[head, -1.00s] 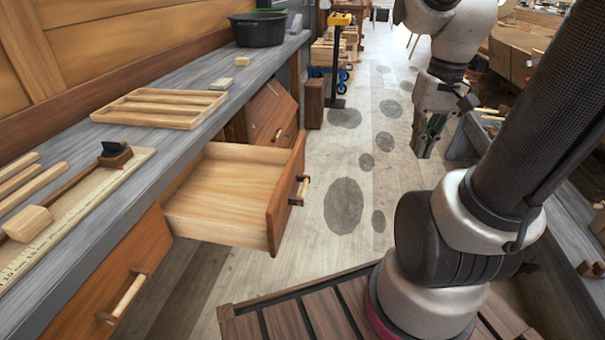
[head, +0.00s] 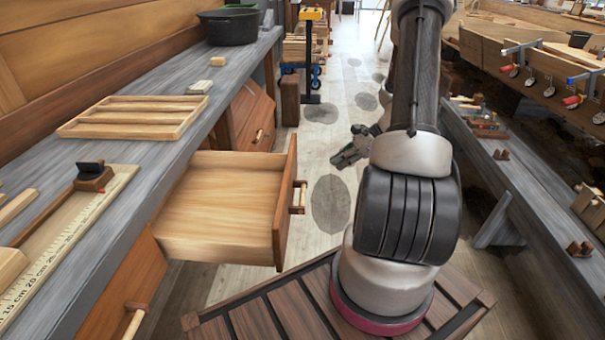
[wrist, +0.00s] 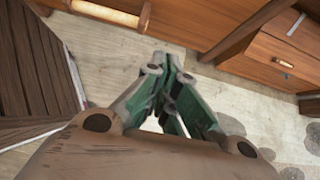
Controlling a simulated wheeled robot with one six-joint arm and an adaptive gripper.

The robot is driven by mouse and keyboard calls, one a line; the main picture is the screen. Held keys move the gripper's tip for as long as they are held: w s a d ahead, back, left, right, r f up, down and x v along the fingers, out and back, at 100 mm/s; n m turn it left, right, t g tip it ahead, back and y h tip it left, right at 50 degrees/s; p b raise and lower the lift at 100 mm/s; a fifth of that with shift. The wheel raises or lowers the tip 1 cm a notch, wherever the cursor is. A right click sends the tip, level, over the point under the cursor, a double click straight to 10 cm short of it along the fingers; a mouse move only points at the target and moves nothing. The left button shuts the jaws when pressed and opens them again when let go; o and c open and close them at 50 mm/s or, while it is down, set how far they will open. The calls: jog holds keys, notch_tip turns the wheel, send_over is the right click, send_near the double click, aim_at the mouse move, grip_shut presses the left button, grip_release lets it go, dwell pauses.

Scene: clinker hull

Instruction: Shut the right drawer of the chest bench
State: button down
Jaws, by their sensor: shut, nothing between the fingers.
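The right drawer (head: 220,215) of the chest bench (head: 165,165) stands well out, its pale wooden inside empty. Its brown front carries a bar handle (head: 299,197). My gripper (head: 345,158) is shut and empty, out over the aisle to the right of the drawer front and apart from it. In the wrist view its green-and-grey fingers (wrist: 166,62) meet at the tips over the pale floor. A bar handle (wrist: 108,12) shows at the top edge there, probably the open drawer's, with a gap between it and the fingers.
A nearer drawer front (head: 125,285) sits flush below the bench top; a farther front (head: 255,112) has its own handle. A slatted tray (head: 135,117), a ruler board (head: 75,235) and a black tub (head: 229,25) lie on top. Another bench (head: 520,180) borders the aisle's right side.

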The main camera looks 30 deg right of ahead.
jog(key=w+a+r+x, duration=0.1)
jog(key=a+r+x, duration=0.1)
jog(key=x, duration=1)
jog(key=shift+w+a+f, duration=0.15)
jog(key=shift+w+f, duration=0.05)
send_over(215, 186)
jog(key=shift+s, duration=0.1)
jog(key=shift+r, duration=0.1)
dwell(0.4)
